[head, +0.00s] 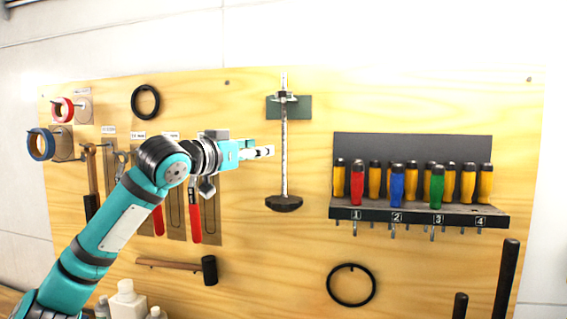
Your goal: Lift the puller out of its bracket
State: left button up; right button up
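The puller (284,150) hangs upright on the wooden board in the middle of the head view. It has a long thin grey shaft, a crosspiece near the top and a dark, wide foot at the bottom. Its bracket (304,106) is a dark green plate behind the crosspiece. My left gripper (268,152) points right, its fingertips just left of the shaft in the picture, below the bracket. They look apart from the puller, and no object shows between them. The fingers are seen edge-on, so their opening is unclear. My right gripper is out of view.
A dark rack (420,211) of screwdrivers with coloured handles stands right of the puller. Pliers with red handles (195,222) and a mallet (209,270) hang near my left arm. A black ring (351,304) hangs lower right. Bare board surrounds the puller's shaft.

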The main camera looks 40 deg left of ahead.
aim_at(283, 150)
pick_arm(q)
jog(key=w+p, duration=0.2)
jog(key=w, duration=0.1)
jog(key=w+p, duration=0.2)
jog(key=w, duration=0.1)
jog(key=w+p, duration=0.2)
jog(key=w, duration=0.1)
jog(key=shift+a+f, duration=0.25)
jog(key=shift+a, duration=0.15)
jog(key=shift+w+f, duration=0.15)
jog(key=shift+w, duration=0.1)
jog(key=shift+s, duration=0.15)
jog(key=shift+c, duration=1)
grip_shut()
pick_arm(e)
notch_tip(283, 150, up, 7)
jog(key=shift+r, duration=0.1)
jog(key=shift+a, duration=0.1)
